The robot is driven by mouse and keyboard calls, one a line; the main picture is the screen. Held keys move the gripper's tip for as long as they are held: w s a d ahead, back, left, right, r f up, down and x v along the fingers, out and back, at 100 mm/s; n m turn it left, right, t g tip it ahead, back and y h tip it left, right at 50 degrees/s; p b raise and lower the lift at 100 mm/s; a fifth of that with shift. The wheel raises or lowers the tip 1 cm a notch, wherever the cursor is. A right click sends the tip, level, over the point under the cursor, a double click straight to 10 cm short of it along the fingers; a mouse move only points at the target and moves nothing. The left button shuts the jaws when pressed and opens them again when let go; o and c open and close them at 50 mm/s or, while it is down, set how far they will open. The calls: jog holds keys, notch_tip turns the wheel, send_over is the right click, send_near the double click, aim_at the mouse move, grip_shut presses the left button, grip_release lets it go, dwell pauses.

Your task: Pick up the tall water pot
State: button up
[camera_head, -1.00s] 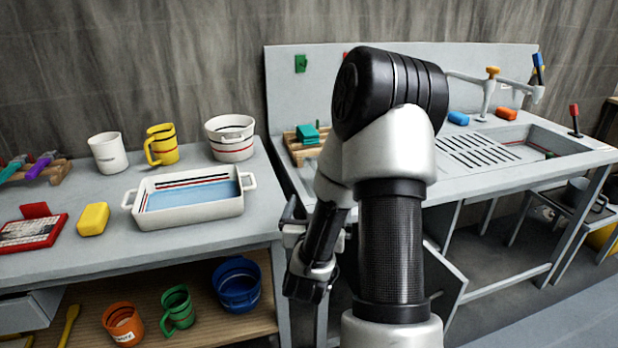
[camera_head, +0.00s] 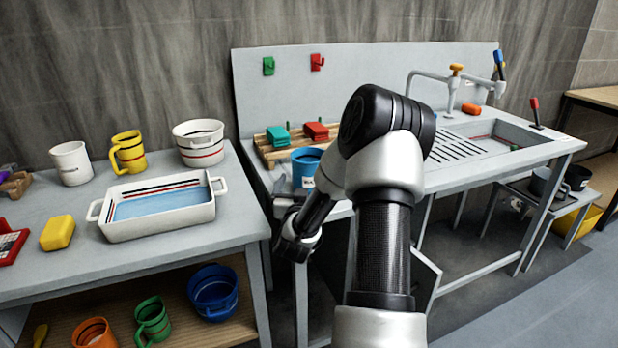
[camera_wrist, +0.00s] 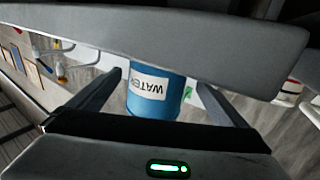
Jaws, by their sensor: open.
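The tall water pot is blue with a white label. In the head view, the pot (camera_head: 304,167) stands near the left end of the sink counter, partly hidden by my arm. In the wrist view, the pot (camera_wrist: 155,100) shows with its WATER label upside down. My gripper (camera_wrist: 158,82) is open, with one finger to each side of the pot in that picture. The gap between gripper and pot is hard to judge. In the head view my gripper (camera_head: 287,212) is low by the counter's front left corner, partly hidden by the arm.
A wooden rack (camera_head: 265,148) with teal and red blocks sits behind the pot. The left table (camera_head: 180,258) holds a white tray (camera_head: 160,228), a white mug, a yellow mug and a white pot. A blue pot (camera_head: 213,292) is on its lower shelf. The sink is at right.

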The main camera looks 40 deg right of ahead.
aim_at(306, 160)
jog(key=x, duration=0.4)
jog(key=shift+s+d+f, duration=0.1)
jog(key=shift+s+d, duration=0.05)
jog(key=shift+s, duration=0.05)
jog(key=shift+w+d+b, duration=0.25)
jog(key=shift+w+b, duration=0.05)
jog(key=shift+w, duration=0.05)
jog(key=c, duration=1.3)
jog(key=shift+r, duration=0.2)
jog(key=shift+c, duration=1)
